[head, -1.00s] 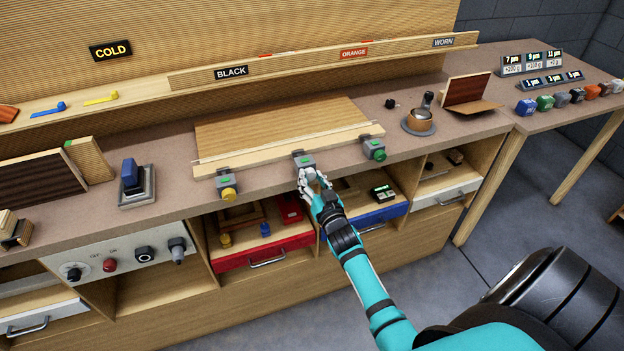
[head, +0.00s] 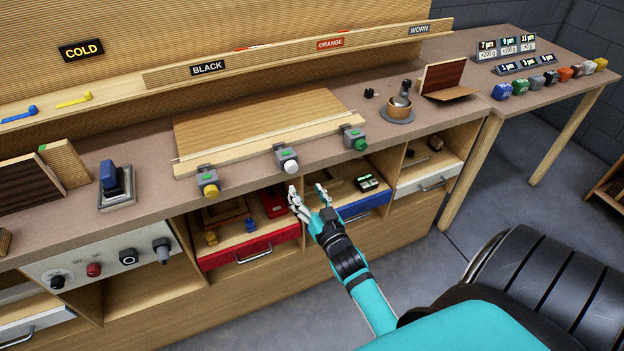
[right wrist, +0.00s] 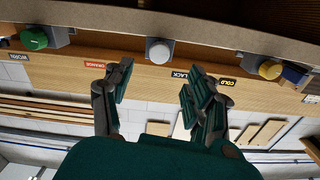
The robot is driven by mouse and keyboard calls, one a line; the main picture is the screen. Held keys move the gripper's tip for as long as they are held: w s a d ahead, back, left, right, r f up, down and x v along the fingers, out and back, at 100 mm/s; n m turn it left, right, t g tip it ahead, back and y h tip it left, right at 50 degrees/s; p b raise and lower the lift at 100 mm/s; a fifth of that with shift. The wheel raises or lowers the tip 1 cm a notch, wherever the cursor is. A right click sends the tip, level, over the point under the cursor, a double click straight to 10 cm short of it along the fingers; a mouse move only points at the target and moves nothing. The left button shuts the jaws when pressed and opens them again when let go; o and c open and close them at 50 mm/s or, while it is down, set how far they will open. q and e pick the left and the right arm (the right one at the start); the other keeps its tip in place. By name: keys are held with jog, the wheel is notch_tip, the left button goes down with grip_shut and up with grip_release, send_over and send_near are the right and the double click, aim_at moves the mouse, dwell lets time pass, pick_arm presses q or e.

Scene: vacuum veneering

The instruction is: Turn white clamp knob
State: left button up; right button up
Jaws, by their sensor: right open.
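The white clamp knob (head: 290,166) sits on the middle grey clamp at the bench's front edge, between the yellow knob (head: 210,190) and the green knob (head: 360,144). In the right wrist view the white knob (right wrist: 159,51) is beyond the fingers, near the middle between them. My right gripper (head: 308,192) is open and empty, below and just right of the white knob, apart from it. Its open fingers also show in the right wrist view (right wrist: 155,90). My left gripper is not in view.
A light wood panel (head: 265,122) lies behind the clamps with a strip along its front. An open red drawer (head: 250,250) and a blue drawer (head: 365,205) stick out below the bench. A cup-like holder (head: 399,108) stands at the back right.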

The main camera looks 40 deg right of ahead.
jog(key=shift+v, duration=1.6)
jog(key=shift+f, duration=0.1)
jog(key=s+a+f+n+g+y, duration=0.1)
jog(key=s+a+f+g, duration=0.25)
jog(key=f, duration=0.75)
jog(key=s+a+f+n+g+y, duration=0.1)
jog(key=s+a+f+g, duration=0.3)
jog(key=f, duration=0.6)
jog(key=s+a+f+n+g+y, duration=0.15)
jog(key=s+f, duration=0.35)
jog(key=f, duration=0.6)
jog(key=s+a+f+n+g, duration=0.1)
jog(key=s+f+g, duration=0.2)
jog(key=s+f, duration=0.4)
jog(key=s+a+f+n+g, duration=0.1)
jog(key=s+f+g, duration=0.3)
jog(key=s, duration=1.6)
notch_tip(320, 180, down, 3)
jog(key=shift+s+f+n+g, duration=0.1)
jog(key=shift+s+n+g, duration=0.25)
jog(key=shift+n, duration=0.3)
jog(key=shift+y, duration=0.25)
